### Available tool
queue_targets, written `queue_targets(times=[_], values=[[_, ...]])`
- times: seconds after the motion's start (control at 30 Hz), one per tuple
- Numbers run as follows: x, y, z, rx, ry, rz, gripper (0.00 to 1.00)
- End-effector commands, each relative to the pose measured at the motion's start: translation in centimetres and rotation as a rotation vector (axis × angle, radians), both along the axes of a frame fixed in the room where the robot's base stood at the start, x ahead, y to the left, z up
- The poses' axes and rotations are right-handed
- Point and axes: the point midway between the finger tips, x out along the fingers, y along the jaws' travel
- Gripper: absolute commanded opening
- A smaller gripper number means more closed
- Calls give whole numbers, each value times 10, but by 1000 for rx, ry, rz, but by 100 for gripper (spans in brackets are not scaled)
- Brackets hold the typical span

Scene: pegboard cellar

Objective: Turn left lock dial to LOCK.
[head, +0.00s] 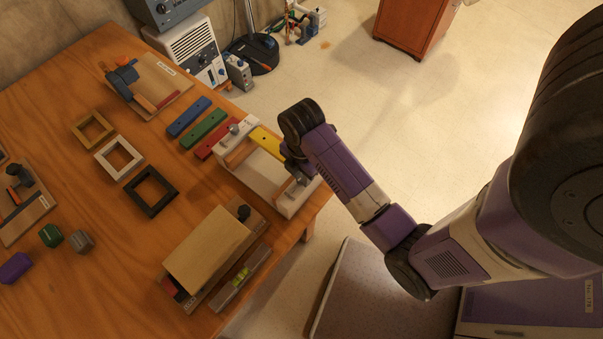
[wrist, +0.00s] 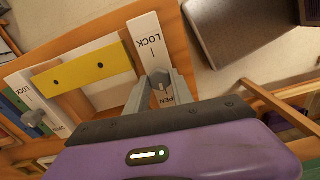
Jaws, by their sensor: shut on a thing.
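A wooden fixture with a white strip at each end (head: 287,209) sits at the table's right edge. My gripper (wrist: 160,88) is shut on a grey lock dial (wrist: 160,76) on the right-hand strip in the wrist view. LOCK is printed on that strip beyond the dial; the OPEN label is partly hidden by the fingers. In the head view my wrist largely covers this dial. The other grey lock dial (head: 233,129) stands free at the fixture's left end; it also shows at the left in the wrist view (wrist: 28,118). The held dial's exact angle is unclear.
A yellow bar (wrist: 85,66) lies across the fixture between the strips. Red (head: 216,138), green and blue bars lie to its left. A tan box-like board (head: 207,249) stands in front. Open floor lies beyond the table's right edge.

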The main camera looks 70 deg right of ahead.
Motion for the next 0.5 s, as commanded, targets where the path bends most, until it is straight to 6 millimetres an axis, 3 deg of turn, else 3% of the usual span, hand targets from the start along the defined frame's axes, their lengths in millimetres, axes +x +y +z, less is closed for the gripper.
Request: queue_targets(times=[0.5], values=[[0, 0, 0, 0, -1, -447, 0]])
